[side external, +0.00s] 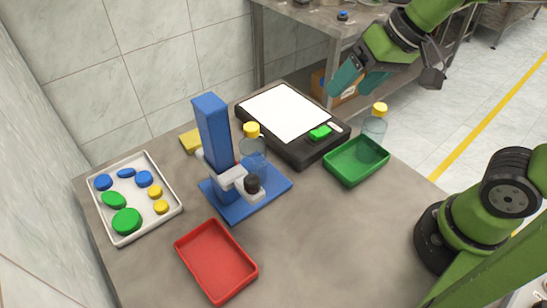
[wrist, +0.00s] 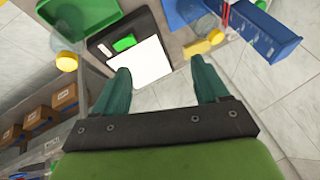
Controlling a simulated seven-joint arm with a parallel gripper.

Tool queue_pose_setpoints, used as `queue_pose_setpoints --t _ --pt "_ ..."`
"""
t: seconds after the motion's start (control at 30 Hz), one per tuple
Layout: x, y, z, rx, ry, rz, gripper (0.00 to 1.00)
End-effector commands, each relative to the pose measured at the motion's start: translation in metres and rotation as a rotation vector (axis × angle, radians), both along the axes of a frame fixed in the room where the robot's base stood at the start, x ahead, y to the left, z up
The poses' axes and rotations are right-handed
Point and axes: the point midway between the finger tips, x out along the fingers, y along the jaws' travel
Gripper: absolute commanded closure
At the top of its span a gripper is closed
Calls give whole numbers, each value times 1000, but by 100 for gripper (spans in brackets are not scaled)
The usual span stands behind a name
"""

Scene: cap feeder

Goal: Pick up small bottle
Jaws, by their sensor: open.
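Two clear bottles with yellow caps show in the side view; I cannot tell which one the task calls small. One bottle (side external: 374,125) stands by the back right of the green tray (side external: 356,170). The other bottle (side external: 253,158) is at the blue cap feeder (side external: 213,135). In the wrist view, a yellow-capped bottle (wrist: 66,61) is at the left, beside the green tray (wrist: 80,15). The feeder (wrist: 265,40) is at the upper right. My gripper (side external: 358,88) has its teal fingers apart and empty, raised beyond the table's far edge. It also shows in the wrist view (wrist: 160,70).
A black-framed white panel (side external: 285,115) with a green block (side external: 320,132) lies behind the feeder. A white tray (side external: 173,203) of blue, green and yellow caps is left. A red tray (side external: 216,260) is in front. The table's right front is clear.

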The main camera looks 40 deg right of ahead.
Motion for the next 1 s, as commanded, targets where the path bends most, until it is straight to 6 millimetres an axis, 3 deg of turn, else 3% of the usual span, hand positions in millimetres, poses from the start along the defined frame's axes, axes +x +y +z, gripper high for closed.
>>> queue_pose_setpoints --t 0.03,0.3,0.5,0.73,0.87,1.0 --pt "17 14 3 -16 44 39 26" --pt "93 88 10 -140 263 145 26" --pt "127 134 13 -224 373 113 26" --pt "131 138 41 -225 414 15 26" --pt "126 137 28 -226 442 3 26" --pt "126 137 -1 -226 443 4 26"
